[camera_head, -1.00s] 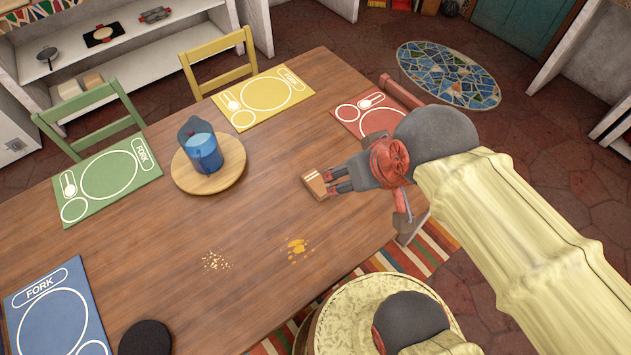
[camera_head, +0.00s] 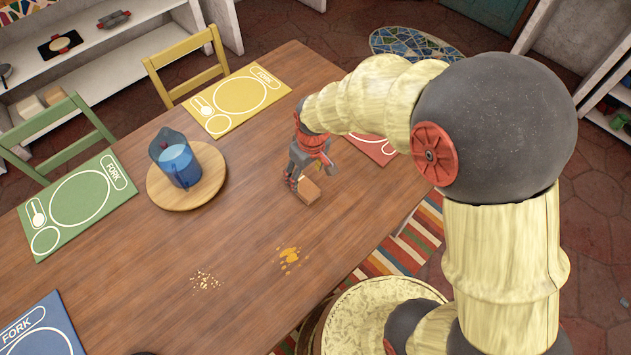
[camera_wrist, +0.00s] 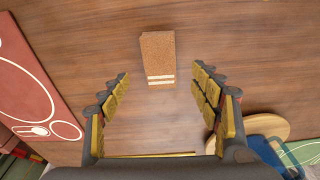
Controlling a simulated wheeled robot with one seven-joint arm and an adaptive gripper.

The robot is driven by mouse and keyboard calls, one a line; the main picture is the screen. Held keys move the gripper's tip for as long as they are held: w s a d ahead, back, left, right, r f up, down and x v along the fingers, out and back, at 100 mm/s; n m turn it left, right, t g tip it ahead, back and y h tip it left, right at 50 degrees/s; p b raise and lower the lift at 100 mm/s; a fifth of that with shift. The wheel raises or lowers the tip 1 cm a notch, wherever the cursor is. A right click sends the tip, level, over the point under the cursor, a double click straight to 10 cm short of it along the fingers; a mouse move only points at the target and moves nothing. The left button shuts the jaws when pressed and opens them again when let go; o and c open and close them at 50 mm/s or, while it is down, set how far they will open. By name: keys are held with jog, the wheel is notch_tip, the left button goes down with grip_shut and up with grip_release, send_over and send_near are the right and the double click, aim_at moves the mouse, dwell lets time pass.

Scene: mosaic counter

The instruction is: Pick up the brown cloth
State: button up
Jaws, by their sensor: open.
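The brown cloth (camera_wrist: 157,55) is a small folded rectangle with pale stripes across one end. It lies flat on the wooden table and shows whole in the wrist view. In the head view the cloth (camera_head: 309,191) is partly hidden by my gripper (camera_head: 294,179), which points down just beside or above it. In the wrist view my gripper (camera_wrist: 160,73) is open, with its two padded fingers spread to either side. The striped end lies between the fingertips in that picture. Nothing is held, and I see no contact with the cloth.
A blue pitcher (camera_head: 178,165) stands on a round wooden board (camera_head: 207,194) to the left. Yellow crumbs (camera_head: 289,257) and paler crumbs (camera_head: 206,281) lie nearer. A red placemat (camera_wrist: 30,80) is close to the cloth. The wood around the cloth is clear.

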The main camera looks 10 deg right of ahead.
aim_at(303, 184)
jog(key=shift+s+f, duration=0.1)
jog(key=shift+f, duration=0.15)
jog(key=f+b, duration=0.1)
jog(key=f, duration=0.1)
jog(key=w+f+b, duration=0.1)
jog(key=f, duration=0.2)
jog(key=a+f+b, duration=0.1)
jog(key=f, duration=0.1)
jog(key=shift+w+f+b, duration=0.2)
jog(key=shift+w+b, duration=0.1)
jog(key=shift+b, duration=0.1)
jog(key=shift+r, duration=0.1)
jog(key=shift+c, duration=1.1)
jog(key=c, duration=1.1)
jog(key=shift+r, duration=0.15)
